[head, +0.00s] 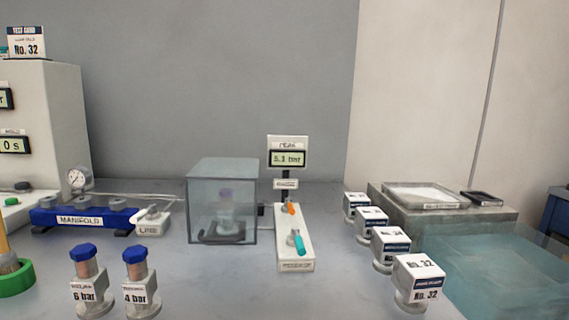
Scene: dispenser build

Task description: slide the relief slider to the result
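A white stand with a small display (287,158) shows what looks like 5.1 bar, under a sign that seems to read PEAK. In front of it lies a narrow white panel (295,257) with a blurred label at its near end. An orange part (289,208) and a teal handle (299,244) sit on this panel. I cannot read any label that says which part is the relief slider. My gripper is not in view.
A clear box (222,196) holding a fitting stands left of the panel. Blue-capped 6 bar (89,286) and 4 bar (139,286) valves stand front left, before the blue manifold (85,218). Several labelled white blocks, the nearest No. 32 (419,277), line the right. Bench before the panel is clear.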

